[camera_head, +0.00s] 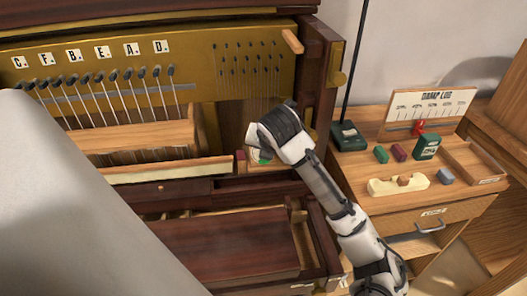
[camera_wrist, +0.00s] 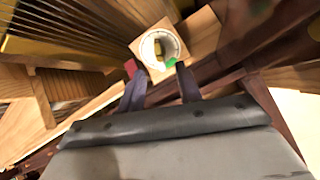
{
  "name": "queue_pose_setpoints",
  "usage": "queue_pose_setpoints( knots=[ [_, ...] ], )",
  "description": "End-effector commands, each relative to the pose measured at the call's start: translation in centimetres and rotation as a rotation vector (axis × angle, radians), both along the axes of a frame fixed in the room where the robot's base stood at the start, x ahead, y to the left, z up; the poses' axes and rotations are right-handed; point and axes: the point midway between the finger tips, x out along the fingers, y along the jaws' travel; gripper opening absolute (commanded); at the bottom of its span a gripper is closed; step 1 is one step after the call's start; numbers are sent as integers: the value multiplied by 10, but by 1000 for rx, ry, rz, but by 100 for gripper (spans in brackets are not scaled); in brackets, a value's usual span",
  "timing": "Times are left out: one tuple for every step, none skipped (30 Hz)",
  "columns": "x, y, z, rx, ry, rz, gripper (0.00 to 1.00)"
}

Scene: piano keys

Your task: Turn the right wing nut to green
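The right wing nut (camera_wrist: 158,48) is a small brass-coloured piece on a round white dial, set on a light wooden block (camera_wrist: 203,38) in the wrist view. A green mark (camera_wrist: 170,63) shows at the dial's lower right edge, and a red patch (camera_wrist: 130,67) sits at the lower left. My gripper (camera_wrist: 160,74) is open, with its two dark fingers apart and the dial just beyond their tips. I see nothing held between them. In the head view the green mark (camera_head: 263,161) shows beneath my wrist, which hides the wing nut and fingers.
The opened piano case has wooden rails, keys and pins (camera_head: 150,90) left of my arm. A dark side post (camera_head: 323,65) stands close behind my wrist. At right, a side table (camera_head: 400,160) holds a lamp base (camera_head: 347,135), coloured blocks and a "DAMP LOG" board (camera_head: 430,107).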

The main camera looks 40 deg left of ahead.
Motion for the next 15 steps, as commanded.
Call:
queue_pose_setpoints(
  knots=[
    [0, 0, 0, 0, 0, 0, 35],
    [0, 0, 0, 0, 0, 0, 35],
    [0, 0, 0, 0, 0, 0, 35],
    [0, 0, 0, 0, 0, 0, 35],
    [0, 0, -1, 0, 0, 0, 35],
    [0, 1, -1, 0, 0, 0, 35],
    [1, 1, -2, 0, 0, 0, 35],
    [1, 1, -3, 0, 0, 0, 35],
    [2, 2, -4, 0, 0, 0, 35],
    [2, 2, -5, 0, 0, 0, 35],
    [2, 3, -5, 0, 0, 0, 35],
    [3, 4, -6, 0, 0, 0, 35],
    [3, 4, -7, 1, 0, 1, 35],
    [4, 4, -8, 1, 0, 1, 35],
    [4, 5, -8, 1, 0, 1, 35]
  ],
)
